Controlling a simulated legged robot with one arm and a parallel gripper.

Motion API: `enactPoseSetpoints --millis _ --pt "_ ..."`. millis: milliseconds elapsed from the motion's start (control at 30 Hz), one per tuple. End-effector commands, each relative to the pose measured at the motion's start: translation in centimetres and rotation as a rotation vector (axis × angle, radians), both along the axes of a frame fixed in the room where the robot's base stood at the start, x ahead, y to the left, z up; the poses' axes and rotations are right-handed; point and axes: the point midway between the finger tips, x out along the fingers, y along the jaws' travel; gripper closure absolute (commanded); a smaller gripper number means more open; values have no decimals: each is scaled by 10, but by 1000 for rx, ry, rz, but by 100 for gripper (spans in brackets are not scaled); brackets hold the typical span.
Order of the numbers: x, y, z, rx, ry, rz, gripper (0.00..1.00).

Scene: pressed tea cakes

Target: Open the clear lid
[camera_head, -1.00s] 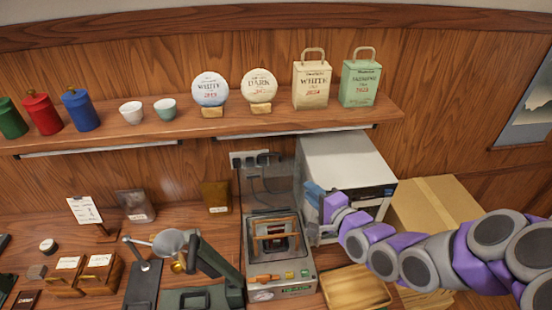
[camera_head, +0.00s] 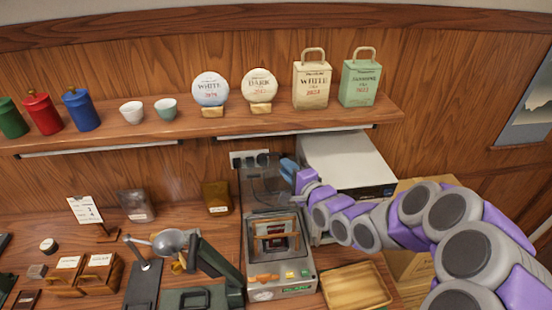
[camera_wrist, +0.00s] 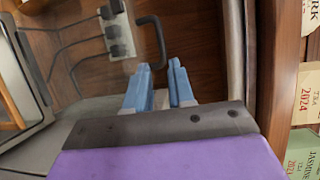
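The clear lid (camera_head: 262,180) stands upright at the back of the sealing machine (camera_head: 282,291), with the wall sockets showing through it. In the wrist view its dark bent handle (camera_wrist: 160,35) lies just beyond my fingertips. My gripper (camera_head: 287,166) is at the upper right edge of the lid. Its two blue fingers (camera_wrist: 160,67) are a little apart, with nothing clearly held between them. I cannot tell whether a finger touches the lid or handle. A wooden-framed item with a dark pack (camera_head: 275,238) sits in the machine's open top.
A white box-shaped appliance (camera_head: 345,158) stands right behind my arm. The shelf (camera_head: 235,122) with tea cakes and bags runs above. A wooden tray (camera_head: 355,288) lies right of the machine. A dark green press (camera_head: 205,296) stands close on the left.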

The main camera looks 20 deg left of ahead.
Motion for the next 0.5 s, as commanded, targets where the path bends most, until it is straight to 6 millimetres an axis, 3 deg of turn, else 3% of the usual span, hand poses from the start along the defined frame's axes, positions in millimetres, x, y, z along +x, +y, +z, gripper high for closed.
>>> enactPoseSetpoints --millis 233,500 --pt "22 33 -3 0 -4 2 77" --pt "37 51 -5 0 -1 0 77"
